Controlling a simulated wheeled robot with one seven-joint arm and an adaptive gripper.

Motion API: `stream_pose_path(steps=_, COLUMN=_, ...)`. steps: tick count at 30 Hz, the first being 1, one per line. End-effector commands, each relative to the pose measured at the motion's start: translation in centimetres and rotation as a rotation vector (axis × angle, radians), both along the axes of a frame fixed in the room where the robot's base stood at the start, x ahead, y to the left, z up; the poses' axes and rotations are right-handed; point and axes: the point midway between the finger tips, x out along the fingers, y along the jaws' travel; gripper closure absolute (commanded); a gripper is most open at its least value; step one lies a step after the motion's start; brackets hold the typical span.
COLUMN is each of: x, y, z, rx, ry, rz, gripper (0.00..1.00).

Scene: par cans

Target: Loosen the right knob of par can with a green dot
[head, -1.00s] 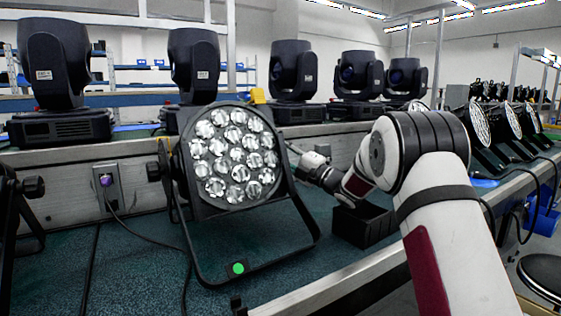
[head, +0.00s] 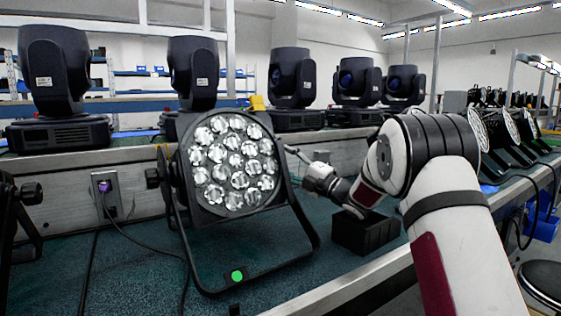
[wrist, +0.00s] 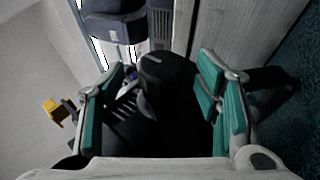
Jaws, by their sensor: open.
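The par can (head: 232,165) with a green dot (head: 237,276) on its bracket stands on the bench, its round lens face turned to the head camera. Its left knob (head: 153,178) shows in the head view. Its right knob is hidden there behind the can's edge. In the wrist view, a black round knob (wrist: 167,72) lies between the two green-padded fingers, with gaps on both sides. My gripper (head: 294,165) is open at the right side of the can. Whether the knob is fully between the pads in depth, I cannot tell.
Several moving-head lights (head: 292,85) line the shelf behind. Another fixture (head: 15,215) stands at the left edge. A cable runs across the bench left of the can.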

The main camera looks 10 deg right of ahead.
Motion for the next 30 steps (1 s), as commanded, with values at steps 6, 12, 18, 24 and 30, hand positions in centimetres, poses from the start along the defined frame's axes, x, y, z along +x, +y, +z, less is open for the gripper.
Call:
stream_pose_path(steps=6, x=-3.8, y=-3.2, z=0.1, rx=0.0, ry=-0.002, rz=-0.003, gripper=0.42)
stream_pose_path(steps=12, x=-6.6, y=-5.4, z=0.1, rx=0.0, ry=-0.001, rz=-0.001, gripper=0.42)
stream_pose_path(steps=18, x=-8.1, y=-6.6, z=0.1, rx=0.0, ry=-0.001, rz=0.0, gripper=0.42)
stream_pose_path(steps=24, x=-8.4, y=-6.9, z=0.1, rx=0.0, ry=-0.002, rz=0.001, gripper=0.42)
stream_pose_path(steps=30, x=-8.4, y=-6.9, z=0.1, rx=0.0, ry=-0.002, rz=0.001, gripper=0.42)
